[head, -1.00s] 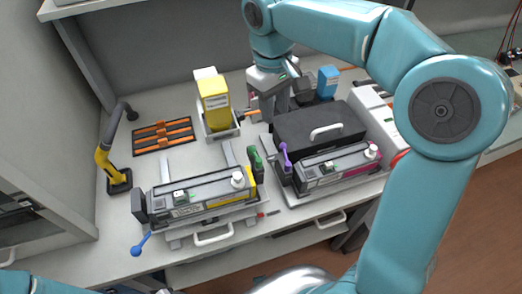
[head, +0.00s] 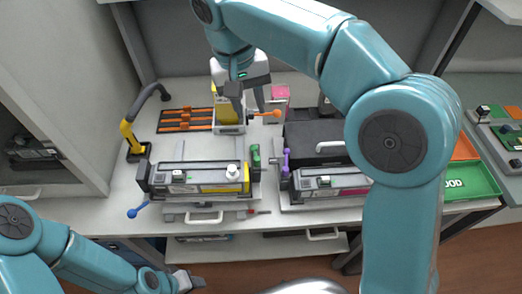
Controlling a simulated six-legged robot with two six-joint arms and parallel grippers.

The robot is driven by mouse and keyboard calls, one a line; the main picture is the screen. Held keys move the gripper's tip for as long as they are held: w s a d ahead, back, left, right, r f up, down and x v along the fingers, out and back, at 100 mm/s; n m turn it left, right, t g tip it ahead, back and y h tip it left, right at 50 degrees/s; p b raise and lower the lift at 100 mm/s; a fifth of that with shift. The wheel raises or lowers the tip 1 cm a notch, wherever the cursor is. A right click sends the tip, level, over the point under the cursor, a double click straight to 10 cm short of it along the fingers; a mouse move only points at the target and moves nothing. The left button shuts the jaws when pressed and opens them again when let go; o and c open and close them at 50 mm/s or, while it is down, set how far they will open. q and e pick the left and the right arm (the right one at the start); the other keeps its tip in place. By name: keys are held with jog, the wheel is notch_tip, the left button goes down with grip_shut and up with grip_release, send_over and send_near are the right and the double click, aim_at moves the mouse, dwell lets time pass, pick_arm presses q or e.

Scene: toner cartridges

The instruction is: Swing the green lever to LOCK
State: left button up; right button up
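The green lever (head: 255,155) stands upright at the right end of the toner unit with the yellow end (head: 205,177). No LOCK marking is readable. My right gripper (head: 249,109) comes down from above, behind the green lever and apart from it. Its two dark fingers are spread with a gap between them, in front of the yellow toner bottle (head: 229,111), part of which it hides. My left gripper (head: 196,282) is low at the bottom of the head view, in front of the bench and far from the lever; its fingers are too small to read.
A purple lever (head: 286,161) stands just right of the green one, beside a black unit (head: 308,135). An orange-tipped lever (head: 268,114) is by my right gripper. A blue-knobbed lever (head: 138,210) sticks out front left. A green tray (head: 470,181) lies at right.

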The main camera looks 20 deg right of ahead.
jog(key=a, duration=0.1)
send_near(256, 156)
jog(key=f, duration=0.4)
jog(key=d+f, duration=0.1)
jog(key=f, duration=0.2)
jog(key=shift+d+f, duration=0.1)
jog(key=shift+f, duration=0.55)
jog(key=shift+c, duration=0.3)
grip_shut()
